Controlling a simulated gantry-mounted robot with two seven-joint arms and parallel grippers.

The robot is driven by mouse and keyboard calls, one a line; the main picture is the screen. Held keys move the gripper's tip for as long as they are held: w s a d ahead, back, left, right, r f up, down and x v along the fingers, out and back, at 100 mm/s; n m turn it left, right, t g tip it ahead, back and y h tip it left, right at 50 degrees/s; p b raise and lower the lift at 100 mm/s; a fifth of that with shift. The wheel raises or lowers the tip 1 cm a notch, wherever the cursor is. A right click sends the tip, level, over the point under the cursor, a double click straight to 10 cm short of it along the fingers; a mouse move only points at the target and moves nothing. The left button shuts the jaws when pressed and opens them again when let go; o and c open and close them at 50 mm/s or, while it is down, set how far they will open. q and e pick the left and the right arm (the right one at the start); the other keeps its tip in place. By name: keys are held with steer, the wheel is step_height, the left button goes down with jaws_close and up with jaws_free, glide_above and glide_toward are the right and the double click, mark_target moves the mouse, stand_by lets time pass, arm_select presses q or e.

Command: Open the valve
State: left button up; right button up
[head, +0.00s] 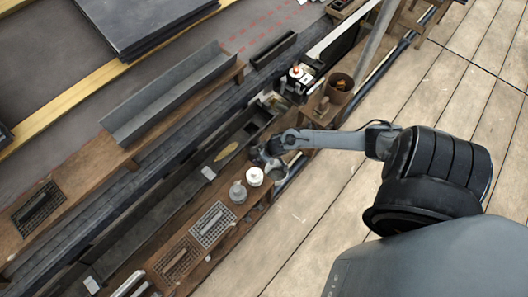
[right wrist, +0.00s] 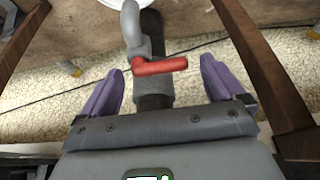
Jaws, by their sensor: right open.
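The valve shows in the right wrist view as a red lever handle (right wrist: 160,66) on a grey curved tap (right wrist: 134,36), with a dark pipe behind it. The handle lies roughly level across the picture. My right gripper (right wrist: 158,84) is open, with one purple finger to each side of the valve. The handle sits between and slightly beyond the fingertips, and I see no contact. In the head view the right gripper (head: 268,152) is over the wooden bench edge, and the valve cannot be made out there. My left gripper is not in view.
A white-topped jar (head: 255,177) and a grey jar (head: 238,192) stand close to the gripper on the wooden bench. A brown bucket (head: 339,86) stands beyond the arm. Wooden posts (right wrist: 262,62) flank the valve. The plank floor at right is largely clear.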

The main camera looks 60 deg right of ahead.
steer(key=c, duration=1)
